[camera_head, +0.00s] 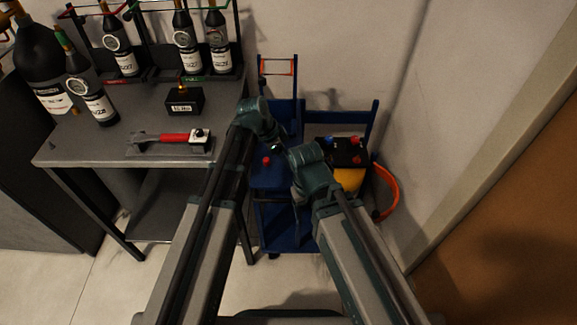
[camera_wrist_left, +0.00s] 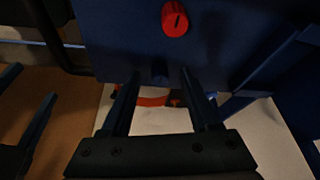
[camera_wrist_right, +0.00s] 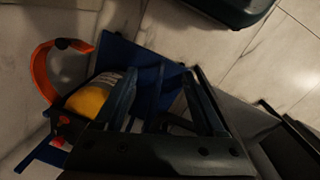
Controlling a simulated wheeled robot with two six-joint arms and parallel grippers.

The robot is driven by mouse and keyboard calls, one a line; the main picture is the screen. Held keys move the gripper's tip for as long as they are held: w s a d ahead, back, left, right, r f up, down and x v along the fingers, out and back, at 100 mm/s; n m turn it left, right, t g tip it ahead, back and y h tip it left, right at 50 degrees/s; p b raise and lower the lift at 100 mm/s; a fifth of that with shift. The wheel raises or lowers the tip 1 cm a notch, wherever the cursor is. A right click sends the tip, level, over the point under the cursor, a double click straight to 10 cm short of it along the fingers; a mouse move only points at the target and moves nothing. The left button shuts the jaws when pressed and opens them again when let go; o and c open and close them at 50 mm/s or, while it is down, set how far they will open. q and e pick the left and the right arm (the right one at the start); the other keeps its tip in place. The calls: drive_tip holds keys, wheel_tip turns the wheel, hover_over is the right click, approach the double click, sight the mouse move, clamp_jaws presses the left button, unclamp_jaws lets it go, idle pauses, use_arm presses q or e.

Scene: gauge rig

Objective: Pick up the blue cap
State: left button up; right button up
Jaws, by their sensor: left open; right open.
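A red cap (camera_wrist_left: 174,20) stands farther up on the same surface and also shows in the head view (camera_head: 267,161). A small blue piece (camera_head: 329,139) also shows on the black box right of my arms. My right gripper (camera_wrist_right: 162,72) is open and empty, over the cart. My arms hide part of the cart in the head view.
The black box (camera_head: 345,155) on the cart has red knobs and a yellow item (camera_head: 349,180) below it. An orange hoop (camera_head: 387,190) stands at the right. The grey table (camera_head: 62,152) at left holds bottles and a red-handled tool (camera_head: 176,137).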

use_arm(q)
drive_tip(key=shift+r, duration=0.1)
clamp_jaws()
use_arm(e)
drive_tip(key=shift+r, duration=0.1)
idle(0.3)
